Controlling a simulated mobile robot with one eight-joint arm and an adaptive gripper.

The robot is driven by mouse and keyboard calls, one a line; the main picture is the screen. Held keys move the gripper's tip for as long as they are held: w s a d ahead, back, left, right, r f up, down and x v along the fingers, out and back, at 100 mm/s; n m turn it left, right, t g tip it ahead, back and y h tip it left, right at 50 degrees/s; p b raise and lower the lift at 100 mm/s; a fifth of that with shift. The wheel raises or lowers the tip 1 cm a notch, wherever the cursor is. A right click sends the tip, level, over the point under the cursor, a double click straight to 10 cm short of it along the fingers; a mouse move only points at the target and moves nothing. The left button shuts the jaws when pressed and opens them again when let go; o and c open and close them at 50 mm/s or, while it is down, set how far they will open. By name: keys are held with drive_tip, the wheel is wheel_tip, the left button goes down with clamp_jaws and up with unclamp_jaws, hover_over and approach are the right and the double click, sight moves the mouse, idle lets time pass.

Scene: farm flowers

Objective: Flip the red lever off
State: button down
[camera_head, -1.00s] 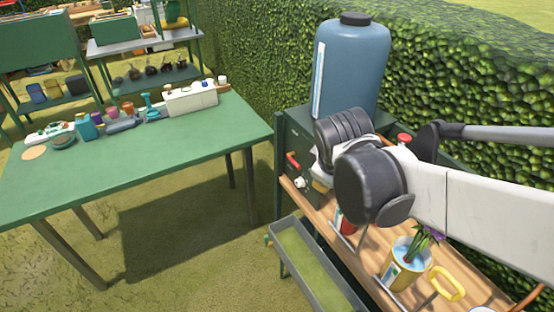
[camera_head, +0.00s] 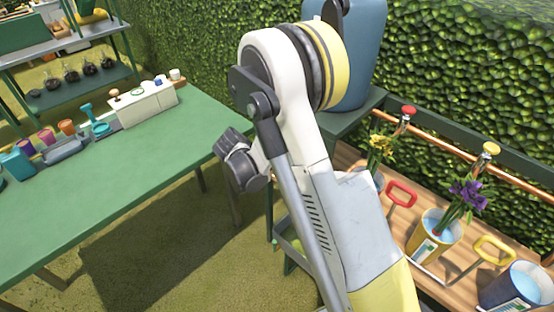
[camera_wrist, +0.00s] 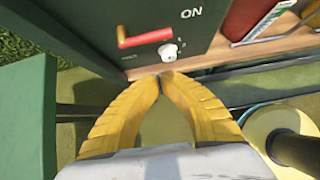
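The red lever (camera_wrist: 146,38) shows in the wrist view on a dark green panel (camera_wrist: 100,20). It lies nearly level, with a yellow pivot at its left end. White "ON" lettering is above and right of it, and a small white knob (camera_wrist: 170,50) is below its right end. My gripper (camera_wrist: 165,77) has yellow ribbed fingers whose tips meet with nothing seen between them. In the picture the tips are just below the knob and lever; I see no contact with the lever. In the head view my arm hides the lever, and the fingers cannot be made out.
A wooden bench (camera_head: 402,238) on the right holds flower buckets, including a yellow one (camera_head: 433,233) and a blue one (camera_head: 513,287). A large blue tank (camera_head: 372,60) stands behind my arm. A green table (camera_head: 120,185) with small items is at left. A hedge runs behind.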

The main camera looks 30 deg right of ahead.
drive_tip(key=shift+w+f, duration=0.1)
drive_tip(key=shift+f, duration=0.15)
drive_tip(key=b+x, duration=0.4)
drive_tip(key=x, duration=0.6)
drive_tip(key=shift+w+d+r+b, duration=0.1)
drive_tip(key=shift+r+b, duration=0.15)
drive_tip(key=shift+r, duration=0.4)
drive_tip(key=shift+s+d+r+b, duration=0.1)
drive_tip(key=shift+d+r+b, duration=0.1)
drive_tip(key=shift+r, duration=0.45)
drive_tip(key=shift+w+d+r+b, duration=0.1)
drive_tip(key=shift+r+b, duration=0.15)
drive_tip(key=shift+r, duration=0.4)
drive_tip(key=shift+w, duration=0.15)
